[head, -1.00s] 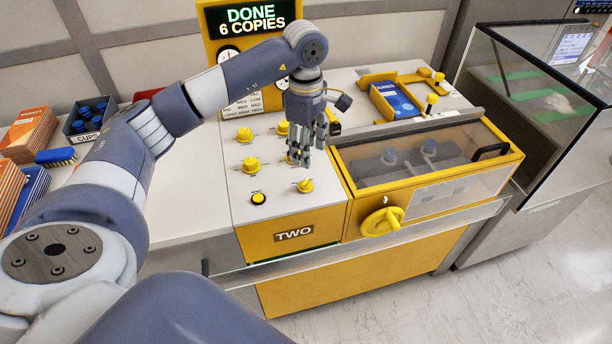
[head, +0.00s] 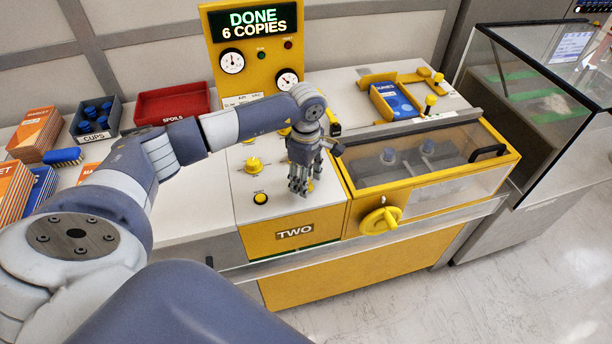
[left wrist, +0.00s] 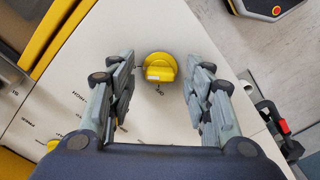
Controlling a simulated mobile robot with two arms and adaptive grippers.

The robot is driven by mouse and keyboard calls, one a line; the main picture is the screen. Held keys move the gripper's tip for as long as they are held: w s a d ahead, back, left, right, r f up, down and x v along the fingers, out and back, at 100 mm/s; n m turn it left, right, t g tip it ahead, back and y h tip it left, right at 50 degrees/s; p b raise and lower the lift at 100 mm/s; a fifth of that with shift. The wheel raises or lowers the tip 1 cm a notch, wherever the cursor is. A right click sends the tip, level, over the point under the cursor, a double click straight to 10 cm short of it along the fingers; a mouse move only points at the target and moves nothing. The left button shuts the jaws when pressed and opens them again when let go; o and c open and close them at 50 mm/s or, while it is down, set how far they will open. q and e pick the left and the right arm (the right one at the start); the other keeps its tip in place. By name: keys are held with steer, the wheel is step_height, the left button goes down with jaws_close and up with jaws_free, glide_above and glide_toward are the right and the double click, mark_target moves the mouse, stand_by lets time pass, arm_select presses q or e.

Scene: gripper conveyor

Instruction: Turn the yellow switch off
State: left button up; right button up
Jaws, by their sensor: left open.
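The yellow switch (left wrist: 160,67) is a round knob with a raised grip and a pale mark, on the white panel top. In the left wrist view it lies between and beyond my left gripper's spread fingers (left wrist: 160,95), untouched as far as I can see. A small upside-down label beside it seems to read ON. In the head view my left gripper (head: 302,188) is open and points down over the panel's front right, hiding most of that knob. Its height above the knob is hard to judge. My right gripper is out of view.
A clear-lidded yellow box (head: 420,205) with a handwheel (head: 380,220) stands to the right. The display (head: 255,23) reads DONE 6 COPIES. A red SPOILS tray (head: 172,100) is behind.

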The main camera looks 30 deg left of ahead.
arm_select(q)
steer(key=c, duration=1)
steer(key=shift+c, duration=0.2)
